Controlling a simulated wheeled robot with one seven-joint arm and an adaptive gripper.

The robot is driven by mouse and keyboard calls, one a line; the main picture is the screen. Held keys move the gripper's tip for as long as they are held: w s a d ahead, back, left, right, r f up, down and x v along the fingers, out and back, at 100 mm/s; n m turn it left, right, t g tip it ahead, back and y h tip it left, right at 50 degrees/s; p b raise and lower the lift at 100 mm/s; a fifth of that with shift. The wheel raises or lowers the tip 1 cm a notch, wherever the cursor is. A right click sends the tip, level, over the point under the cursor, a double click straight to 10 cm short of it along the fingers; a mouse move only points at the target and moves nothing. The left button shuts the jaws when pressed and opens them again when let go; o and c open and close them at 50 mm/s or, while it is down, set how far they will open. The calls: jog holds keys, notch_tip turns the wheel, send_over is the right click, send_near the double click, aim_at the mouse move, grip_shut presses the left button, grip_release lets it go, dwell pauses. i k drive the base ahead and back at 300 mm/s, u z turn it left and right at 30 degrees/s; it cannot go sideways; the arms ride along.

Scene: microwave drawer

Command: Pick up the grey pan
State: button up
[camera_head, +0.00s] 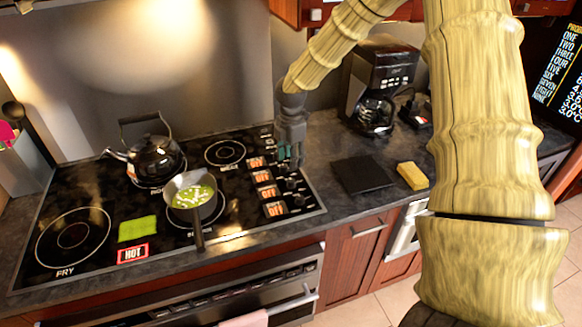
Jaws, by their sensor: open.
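The grey pan (176,187) sits on the front right burner of the black cooktop. It has green contents with pale pieces inside, and its dark handle (198,234) points toward the front edge. My gripper (288,156) is open and hangs over the right side of the cooktop, above the row of controls. It is to the right of the pan and apart from it. I see nothing between its fingers, though they are small in this view.
A black kettle (154,155) stands behind and left of the pan. A green square (137,229) lies left of it. The cooktop (100,205) has OFF-labelled controls at right. A coffee maker (372,95), a dark square board (361,174) and a yellow sponge-like block (412,176) are on the right counter.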

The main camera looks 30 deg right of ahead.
aim_at(194, 213)
jog(key=k, duration=1)
